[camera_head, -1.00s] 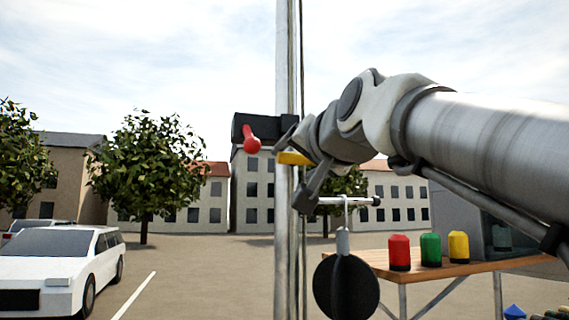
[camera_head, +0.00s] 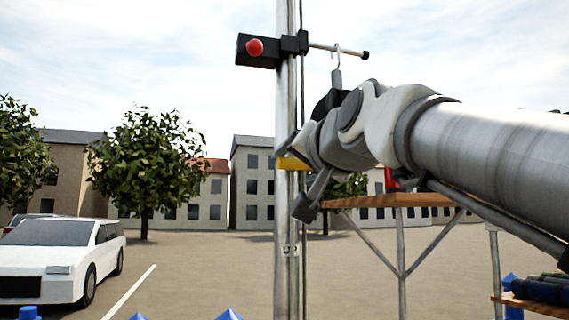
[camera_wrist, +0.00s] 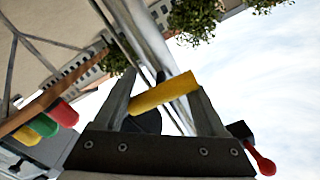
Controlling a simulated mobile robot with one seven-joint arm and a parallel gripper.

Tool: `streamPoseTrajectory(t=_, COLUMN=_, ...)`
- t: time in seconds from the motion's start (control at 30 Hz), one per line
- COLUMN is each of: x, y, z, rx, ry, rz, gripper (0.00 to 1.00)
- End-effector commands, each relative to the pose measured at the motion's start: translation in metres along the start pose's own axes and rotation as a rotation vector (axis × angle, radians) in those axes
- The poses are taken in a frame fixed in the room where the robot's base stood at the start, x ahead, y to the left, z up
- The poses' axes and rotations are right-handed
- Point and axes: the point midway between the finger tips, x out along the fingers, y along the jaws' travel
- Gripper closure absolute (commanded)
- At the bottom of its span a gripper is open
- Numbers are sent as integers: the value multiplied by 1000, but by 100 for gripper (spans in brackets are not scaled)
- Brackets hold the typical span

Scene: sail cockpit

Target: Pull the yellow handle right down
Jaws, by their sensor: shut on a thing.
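The yellow handle (camera_head: 292,163) is a short bar beside the upright metal mast (camera_head: 286,215). It also shows in the wrist view as a yellow bar (camera_wrist: 165,93) between the two fingers. My gripper (camera_head: 299,170) is shut on the yellow handle, with a finger on either side of it. In the head view the handle is well below a black block (camera_head: 258,51) with a red knob on the mast. My gripper hides part of the handle and how it joins the mast or line.
A thin rod (camera_head: 338,51) on the mast carries a hook with a hanging dark disc (camera_head: 328,103), partly behind my gripper. A wooden table (camera_head: 385,200) stands at right. Blue pointed tops (camera_head: 229,314) show at the bottom edge.

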Motion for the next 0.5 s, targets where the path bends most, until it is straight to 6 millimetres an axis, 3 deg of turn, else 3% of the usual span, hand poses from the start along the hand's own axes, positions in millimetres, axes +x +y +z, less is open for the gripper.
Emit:
streamPoseTrajectory(t=0.03, x=0, y=14, z=20, rx=-15, ry=-3, rz=4, gripper=100)
streamPoseTrajectory(t=0.1, x=0, y=23, z=34, rx=-15, ry=-3, rz=4, gripper=100)
streamPoseTrajectory(t=0.5, x=0, y=64, z=95, rx=-15, ry=-1, rz=3, gripper=100)
